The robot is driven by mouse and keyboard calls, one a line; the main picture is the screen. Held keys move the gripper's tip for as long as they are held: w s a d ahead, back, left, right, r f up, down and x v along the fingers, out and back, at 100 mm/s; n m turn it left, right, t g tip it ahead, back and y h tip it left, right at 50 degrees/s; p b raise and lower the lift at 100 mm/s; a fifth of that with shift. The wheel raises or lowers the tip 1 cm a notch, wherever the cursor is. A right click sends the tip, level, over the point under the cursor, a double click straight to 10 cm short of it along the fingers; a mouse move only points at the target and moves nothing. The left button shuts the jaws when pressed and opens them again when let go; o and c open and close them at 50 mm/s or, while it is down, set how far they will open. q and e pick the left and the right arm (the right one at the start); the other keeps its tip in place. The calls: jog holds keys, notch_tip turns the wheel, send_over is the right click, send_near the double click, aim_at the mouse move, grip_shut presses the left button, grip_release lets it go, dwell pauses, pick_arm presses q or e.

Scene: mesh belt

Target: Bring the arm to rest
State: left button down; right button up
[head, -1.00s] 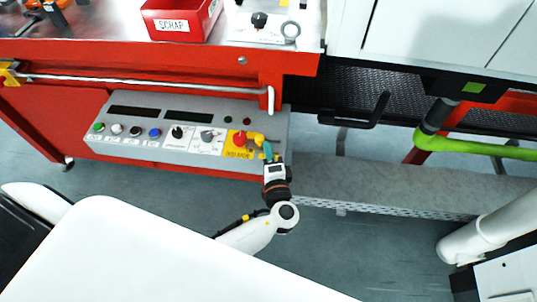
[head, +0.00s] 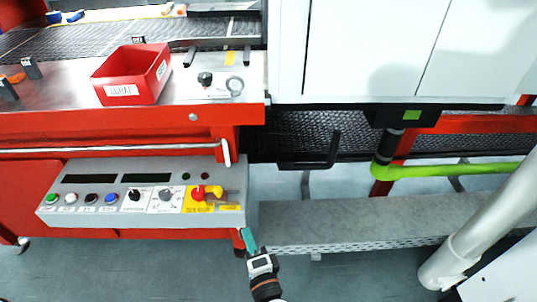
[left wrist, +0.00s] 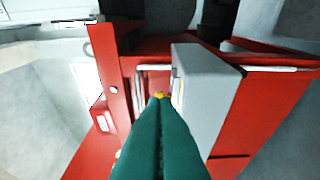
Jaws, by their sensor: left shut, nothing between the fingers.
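My left gripper (head: 250,240) is in the lower middle of the head view, in front of and just below the right end of the grey control panel (head: 90,212). Its teal fingers are together with nothing between them. In the left wrist view the shut teal fingers (left wrist: 160,130) point toward the red frame and the side of the grey panel box (left wrist: 205,95). In the head view the panel carries several coloured buttons, dark and grey selector knobs and a red knob (head: 198,192) on a yellow plate. My right gripper is not in view.
A red SCRAP bin (head: 132,75) stands on the red-edged bench (head: 60,118) above the panel. A white rail (head: 110,148) runs along the bench front. A grey perforated step (head: 350,222) lies to the right, below the dark mesh belt (head: 285,130). Open floor shows below the panel.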

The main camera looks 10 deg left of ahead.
pick_arm(q)
jog(key=s+a+f+g+h+p, duration=0.2)
jog(key=s+f+g+h, duration=0.15)
jog(key=f, duration=0.85)
jog(key=s+a+f+g+h+p, duration=0.15)
jog(key=s+f+g, duration=0.3)
jog(key=f, duration=0.75)
jog(key=s+a+f+n+g+h+p, duration=0.1)
jog(key=s+f, duration=0.5)
jog(key=s, duration=0.7)
jog(key=s+a+f+n+g+h+p, duration=0.2)
jog(key=s+a+f+n+g+h, duration=0.2)
jog(key=s, duration=0.8)
notch_tip(320, 180, down, 2)
jog(key=n+g, duration=0.1)
jog(key=n, duration=0.2)
jog(key=shift+s+a+f+n, duration=0.25)
jog(key=shift+s+a+n, duration=0.1)
jog(key=shift+a+n, duration=0.05)
